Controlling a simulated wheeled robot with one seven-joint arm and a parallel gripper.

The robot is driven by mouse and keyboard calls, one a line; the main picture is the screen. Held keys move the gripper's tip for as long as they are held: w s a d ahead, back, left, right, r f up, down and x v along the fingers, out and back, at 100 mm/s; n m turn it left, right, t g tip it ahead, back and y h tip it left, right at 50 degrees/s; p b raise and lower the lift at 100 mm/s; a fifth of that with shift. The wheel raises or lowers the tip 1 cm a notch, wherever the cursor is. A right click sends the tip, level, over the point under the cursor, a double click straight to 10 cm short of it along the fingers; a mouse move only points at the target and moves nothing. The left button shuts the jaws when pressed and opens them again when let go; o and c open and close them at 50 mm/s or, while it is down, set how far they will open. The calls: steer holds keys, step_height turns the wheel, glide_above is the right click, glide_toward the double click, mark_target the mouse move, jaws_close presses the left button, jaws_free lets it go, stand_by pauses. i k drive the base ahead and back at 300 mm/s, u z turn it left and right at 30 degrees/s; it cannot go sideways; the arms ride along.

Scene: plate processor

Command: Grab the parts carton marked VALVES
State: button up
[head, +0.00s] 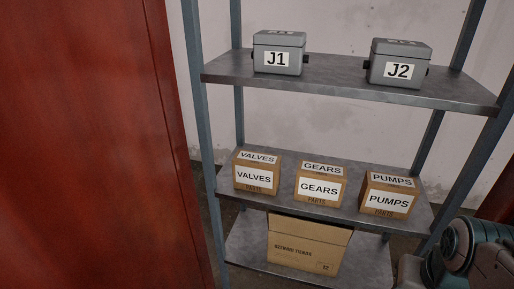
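The VALVES carton (255,180) is a small brown box with white labels on its top and front. It sits at the left end of the shelf unit's middle shelf (343,212). The GEARS carton (320,187) stands to its right, with a gap between them. The PUMPS carton (389,199) stands farther right on the same shelf. A grey-teal part of my arm shows at the bottom right corner, well apart from the VALVES carton. My gripper is not in view.
Grey boxes J1 (279,54) and J2 (399,65) stand on the upper shelf (335,75). A larger cardboard box (306,248) is on the bottom shelf. A shelf post (202,130) rises just left of the VALVES carton. A red-brown panel (90,150) fills the left side.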

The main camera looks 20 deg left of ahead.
mark_target(259, 172)
steer(key=u, duration=0.7)
steer(key=i, duration=0.9)
steer(key=u, duration=0.7)
